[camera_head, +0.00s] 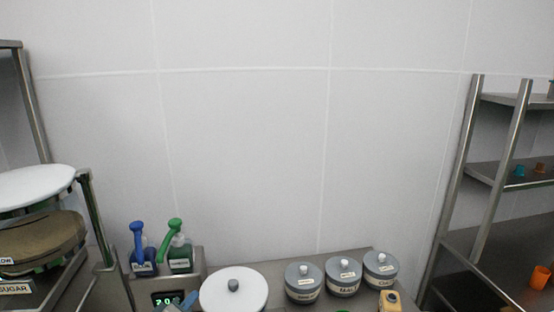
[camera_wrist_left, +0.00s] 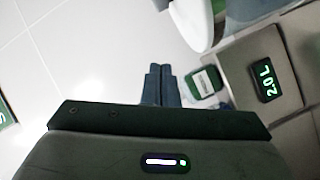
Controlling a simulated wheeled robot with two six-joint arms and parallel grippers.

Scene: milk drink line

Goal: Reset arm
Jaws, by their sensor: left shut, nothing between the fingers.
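My left gripper (camera_head: 184,303) shows at the bottom edge of the head view, in front of the dispenser display. In the left wrist view its two blue-grey fingers (camera_wrist_left: 160,82) lie together, shut, with nothing between them. My right gripper is in neither view.
A dispenser unit (camera_head: 197,264) with a lit display (camera_head: 168,298) carries a blue pump bottle (camera_head: 142,262) and a green pump bottle (camera_head: 180,257). A white round lid (camera_head: 250,290) and three grey lidded jars (camera_head: 342,281) stand to the right. Racks flank both sides.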

